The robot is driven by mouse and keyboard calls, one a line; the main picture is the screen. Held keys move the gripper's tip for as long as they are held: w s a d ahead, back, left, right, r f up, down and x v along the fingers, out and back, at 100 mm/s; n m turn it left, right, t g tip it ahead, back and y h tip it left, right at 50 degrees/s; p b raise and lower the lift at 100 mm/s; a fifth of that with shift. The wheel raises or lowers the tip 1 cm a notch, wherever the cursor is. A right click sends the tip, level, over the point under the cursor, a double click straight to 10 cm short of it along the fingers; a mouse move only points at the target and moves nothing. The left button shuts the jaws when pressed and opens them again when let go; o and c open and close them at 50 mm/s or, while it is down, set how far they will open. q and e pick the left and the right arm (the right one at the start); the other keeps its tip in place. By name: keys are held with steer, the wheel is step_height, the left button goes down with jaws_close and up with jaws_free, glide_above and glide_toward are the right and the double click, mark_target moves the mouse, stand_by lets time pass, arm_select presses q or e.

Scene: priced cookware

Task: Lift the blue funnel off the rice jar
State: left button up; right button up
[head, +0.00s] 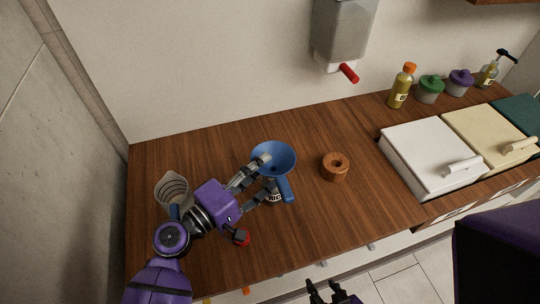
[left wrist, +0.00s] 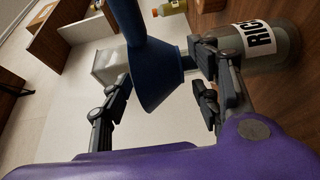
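The blue funnel (head: 279,155) sits at the mouth of the rice jar (head: 274,197), which is mostly hidden under it in the head view. The funnel's handle (head: 287,191) points toward the front. My left gripper (head: 269,178) is open, with its fingers spread on either side of the funnel. In the left wrist view the funnel (left wrist: 163,78) lies between the fingers, its narrow end toward the jar (left wrist: 283,52) with the RICE label. I cannot tell whether a finger touches the funnel. My right gripper (head: 326,293) is open and empty at the bottom edge, away from the counter.
A white box (head: 425,155) and a wall dispenser (head: 343,30) are farther off.

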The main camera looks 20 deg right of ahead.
arm_select(q)
steer(key=c, duration=1.1)
arm_select(e)
steer(key=shift+d, duration=0.3)
